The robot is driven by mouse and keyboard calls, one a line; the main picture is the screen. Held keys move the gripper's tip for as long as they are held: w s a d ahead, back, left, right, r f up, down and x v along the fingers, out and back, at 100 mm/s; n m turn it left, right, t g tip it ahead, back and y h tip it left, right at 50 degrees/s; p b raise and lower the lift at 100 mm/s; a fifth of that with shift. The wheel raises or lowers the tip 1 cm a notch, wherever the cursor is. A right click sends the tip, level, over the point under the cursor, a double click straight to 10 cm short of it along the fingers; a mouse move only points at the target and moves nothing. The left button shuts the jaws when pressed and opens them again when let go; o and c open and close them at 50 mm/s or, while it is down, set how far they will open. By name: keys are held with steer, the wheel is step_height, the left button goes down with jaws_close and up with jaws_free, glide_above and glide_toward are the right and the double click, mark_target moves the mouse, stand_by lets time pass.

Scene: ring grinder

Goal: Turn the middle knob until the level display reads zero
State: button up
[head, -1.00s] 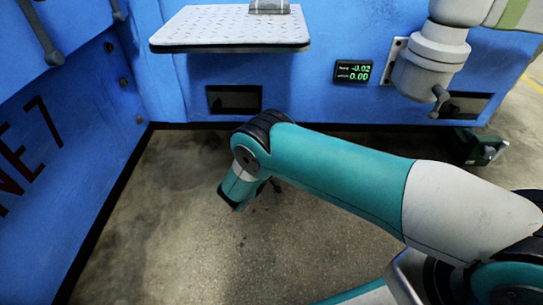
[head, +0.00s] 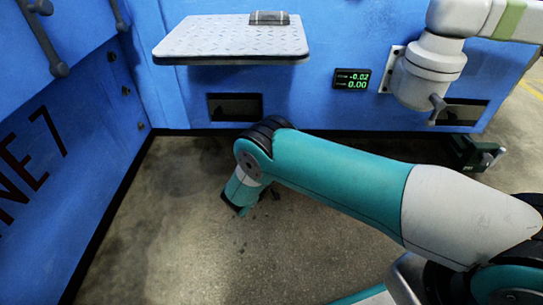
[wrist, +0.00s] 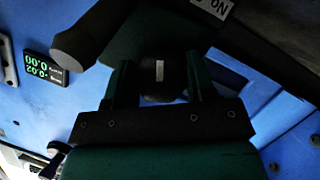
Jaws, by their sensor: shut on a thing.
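The level display (head: 352,79) is a small black panel with green digits on the blue machine wall. Its top line reads -0.02 and its lower line 0.00. It also shows upside down at the left of the wrist view (wrist: 48,66). In the wrist view a round dark knob (wrist: 159,71) with a short white mark sits between the two fingers of my gripper (wrist: 160,86), which is shut on it. In the head view my arm hides the knob and gripper.
A metal plate shelf (head: 235,42) juts from the wall. A grey jointed column (head: 432,65) stands right of the display. In the wrist view a dark rounded handle (wrist: 82,38) is close to the left finger. A blue side wall (head: 60,150) bounds the left.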

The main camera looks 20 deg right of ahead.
steer(key=m+p, duration=0.1)
steer(key=m+y+p, duration=0.1)
steer(key=p, duration=0.1)
steer(key=shift+r+y+p, duration=0.25)
steer(key=shift+y+p, duration=0.05)
steer(key=shift+f+m+t+y+p, duration=0.15)
steer(key=shift+m+y+p, duration=0.3)
steer(key=shift+m+p, duration=0.35)
steer(key=shift+f+m+t+y+p, duration=0.15)
steer(key=shift+m+y+p, duration=0.4)
steer(key=shift+p, duration=0.3)
steer(key=shift+m, duration=0.25)
steer(key=o, duration=0.9)
steer(key=shift+o, duration=0.2)
